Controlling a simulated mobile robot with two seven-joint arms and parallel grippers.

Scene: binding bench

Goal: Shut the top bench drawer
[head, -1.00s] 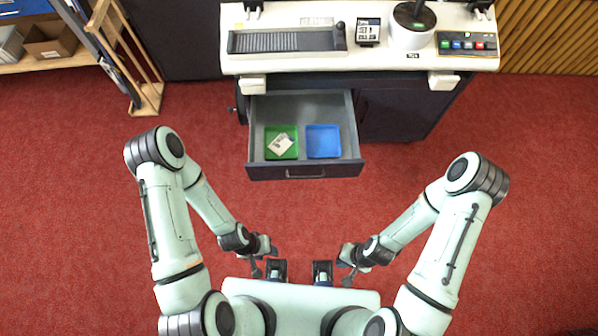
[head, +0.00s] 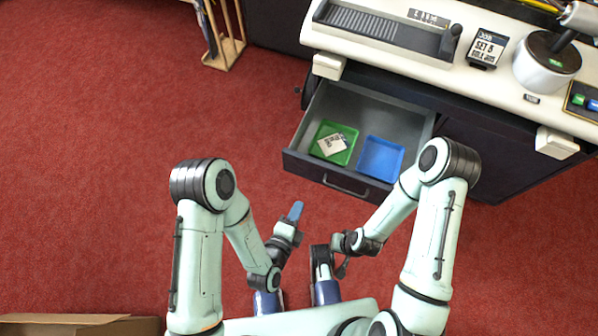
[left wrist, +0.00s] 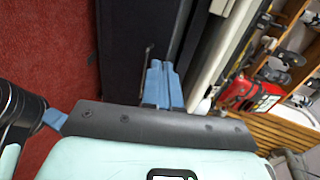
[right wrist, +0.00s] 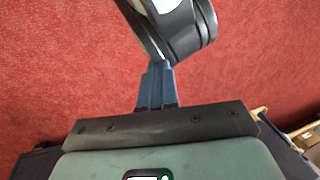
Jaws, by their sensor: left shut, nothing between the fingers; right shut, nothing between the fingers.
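The top bench drawer (head: 338,176) is pulled out from the bench, with its bar handle (head: 346,186) on the dark front. Inside are a green tray (head: 319,153) holding a pale printed card (head: 332,144) and a blue tray (head: 381,158). My left gripper (head: 297,209) is shut and empty, apart from the drawer front and left of the handle in the head view. Its blue fingers (left wrist: 162,83) lie together in the left wrist view, with dark bench surfaces beyond. My right gripper (head: 342,270) is shut and empty, low near my body; its fingers (right wrist: 157,86) point at one of my arm links.
The white bench top (head: 400,54) overhangs the drawer and carries a job sign (head: 487,50) and a round white pot (head: 545,68). A wooden rack (head: 224,50) stands at the upper left. A cardboard box (head: 80,325) is at lower left. Red carpet left of the drawer is clear.

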